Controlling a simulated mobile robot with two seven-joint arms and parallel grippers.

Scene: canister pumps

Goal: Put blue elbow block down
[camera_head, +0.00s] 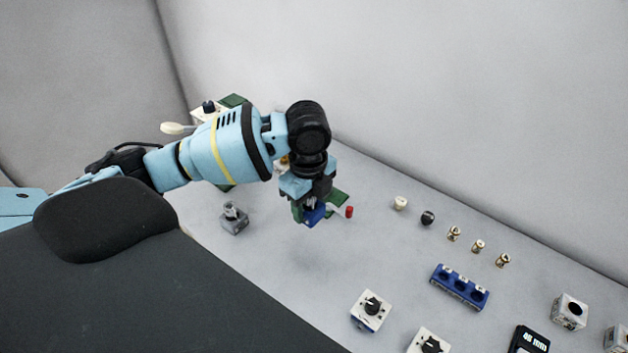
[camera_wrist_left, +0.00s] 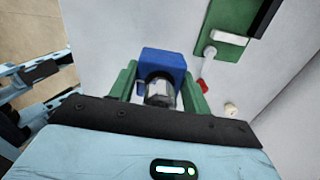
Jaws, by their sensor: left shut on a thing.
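The blue elbow block (camera_wrist_left: 163,62) is held between the two green fingers of my left gripper (camera_wrist_left: 160,92) in the left wrist view. A round, clear or metallic fitting (camera_wrist_left: 159,93) shows on the block's near side. In the head view, my left gripper (camera_head: 306,211) points down, with the blue elbow block (camera_head: 314,215) at its fingertips. The block appears to be above the grey table (camera_head: 290,270), with a soft shadow below. My right gripper is not in view.
A green board (camera_wrist_left: 228,30) with a white part and a red tip (camera_head: 349,211) lies close beside the gripper. A grey fixture (camera_head: 234,217) stands to the left. A blue three-hole rack (camera_head: 459,287), brass fittings (camera_head: 478,246) and white knob boxes (camera_head: 371,309) stand right. Bare table lies between.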

